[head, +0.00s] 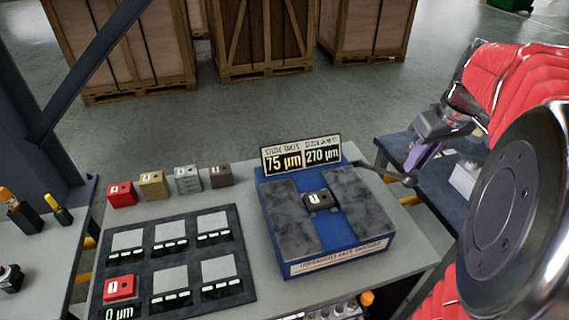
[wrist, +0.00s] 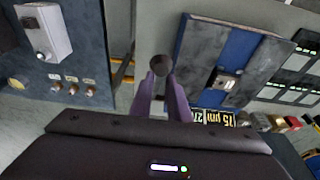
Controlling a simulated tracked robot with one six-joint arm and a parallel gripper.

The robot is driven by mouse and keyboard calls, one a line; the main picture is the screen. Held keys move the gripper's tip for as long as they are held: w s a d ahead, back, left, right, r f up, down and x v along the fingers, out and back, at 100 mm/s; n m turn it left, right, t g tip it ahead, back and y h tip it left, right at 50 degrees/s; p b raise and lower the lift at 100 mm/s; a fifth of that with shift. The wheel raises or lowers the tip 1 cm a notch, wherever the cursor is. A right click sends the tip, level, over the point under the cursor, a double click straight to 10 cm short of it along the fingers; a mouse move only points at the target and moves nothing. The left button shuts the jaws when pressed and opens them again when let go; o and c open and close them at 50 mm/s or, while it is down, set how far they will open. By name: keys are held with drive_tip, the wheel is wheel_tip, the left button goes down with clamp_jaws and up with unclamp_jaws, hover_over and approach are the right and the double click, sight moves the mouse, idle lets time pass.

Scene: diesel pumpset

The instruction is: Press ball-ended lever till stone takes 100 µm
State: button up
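The blue gauge block (head: 330,258) stands on the bench with two dark plates and a small dark stone (head: 319,201) between them. Its display (head: 302,155) reads 75 µm under what looks like "stone takes" and 270 µm at right. The lever leaves its right side and ends in a dark ball (head: 409,181). My gripper (head: 411,171) is at the ball. In the wrist view the ball (wrist: 161,67) shows at the tips of my purple fingers (wrist: 161,80), which stand apart by about its width. I cannot tell whether they grip it.
A dark rack (head: 185,302) with several pale pads holds a red block (head: 120,290) at front left. Several coloured blocks (head: 152,185) line the bench behind it. A second dark bench (head: 440,190) with a white box (head: 465,178) stands at right.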

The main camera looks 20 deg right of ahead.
drive_tip(key=shift+s+x, duration=0.2)
drive_tip(key=shift+x, duration=0.65)
drive_tip(key=shift+s+x, duration=0.2)
drive_tip(key=shift+x, duration=0.65)
drive_tip(key=shift+s+f, duration=0.1)
drive_tip(key=shift+f, duration=0.1)
wheel_tip(320, 180, down, 6)
drive_tip(key=s, duration=0.2)
drive_tip(key=shift+s+r, duration=0.2)
drive_tip(key=shift+s, duration=0.15)
drive_tip(key=shift+f, duration=0.1)
drive_tip(key=w+r+v, duration=0.1)
drive_tip(key=w+v, duration=0.2)
drive_tip(key=v, duration=0.9)
hover_over(413, 174)
idle(0.7)
idle(0.6)
